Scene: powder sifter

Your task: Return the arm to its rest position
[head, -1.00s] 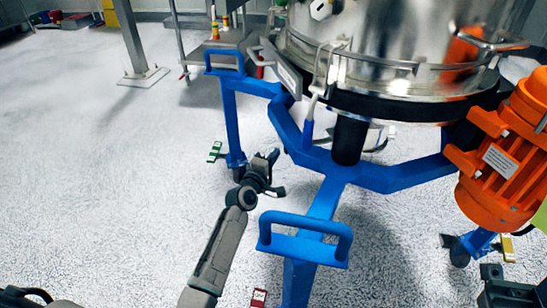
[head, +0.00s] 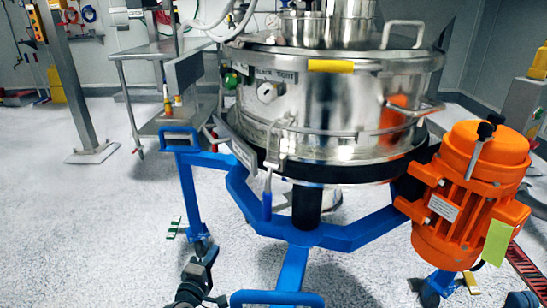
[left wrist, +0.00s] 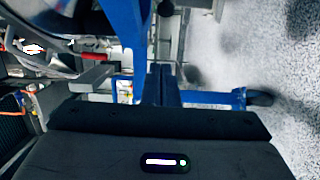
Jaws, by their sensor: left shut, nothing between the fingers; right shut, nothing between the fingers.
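My left gripper (head: 193,290) is at the bottom edge of the head view, low and left of centre, in front of the sifter's blue frame (head: 276,211). It looks shut and empty. In the left wrist view its dark fingers (left wrist: 165,84) are together, with blue frame bars behind them. Only a dark piece of my right gripper (head: 522,301) shows at the bottom right corner, cut off by the edge. It is shut, with nothing seen in it. The steel sifter (head: 330,110) stands on the blue frame, closed by its lid.
An orange motor (head: 470,195) is mounted at the frame's right side. A steel cart (head: 150,48) stands behind, left of the sifter. A metal post (head: 75,85) rises from the floor at the left. The white floor (head: 80,235) at the left is open.

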